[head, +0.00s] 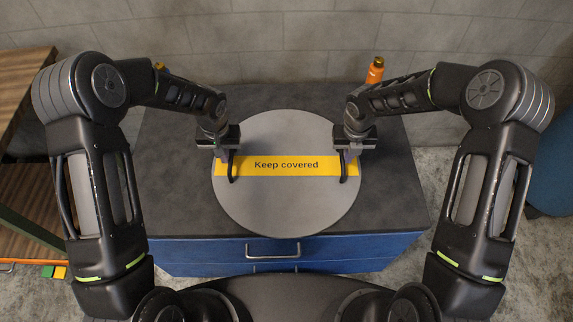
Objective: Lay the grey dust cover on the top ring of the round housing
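The grey dust cover (286,208) is a large round disc with a yellow band reading "Keep covered" across it. It appears flat over the middle of the dark cabinet top. A dark curved handle stands near its left edge and another near its right edge. My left gripper (228,157) is at the left handle, and my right gripper (347,157) is at the right handle. The fingers overlap the handles, and their gap is not visible. The round housing and its top ring are not visible; the cover hides whatever is under it. I cannot tell whether the cover touches anything below.
An orange bottle (375,70) stands at the back right. A wooden surface (22,95) is at the left, and a blue round object (552,165) at the far right.

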